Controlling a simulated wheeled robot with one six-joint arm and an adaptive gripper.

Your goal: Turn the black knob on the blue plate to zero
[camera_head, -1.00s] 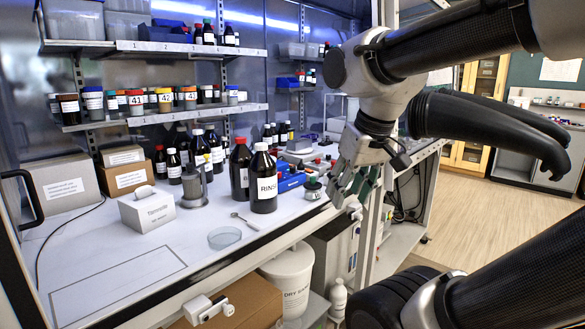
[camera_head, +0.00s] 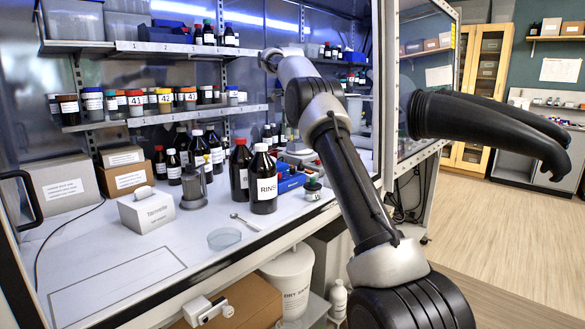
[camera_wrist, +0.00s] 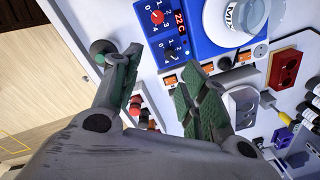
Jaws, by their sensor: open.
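A blue plate (camera_wrist: 196,48) with a display reading "22 C" shows at the top of the wrist view. It carries a red knob (camera_wrist: 157,17) and, below it, a dark knob (camera_wrist: 171,54) with numbers around it; I cannot read its pointer setting. My gripper (camera_wrist: 162,62) is open, with its two green-padded fingers apart. The dark knob shows beyond and between the fingertips, and I see no contact. In the head view the gripper is hidden; my arm reaches up into the cabinet. A blue unit (camera_head: 289,181) stands there on the bench.
In the head view, a brown bottle (camera_head: 263,188) stands near the blue unit. The front-left bench top (camera_head: 120,270) is clear.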

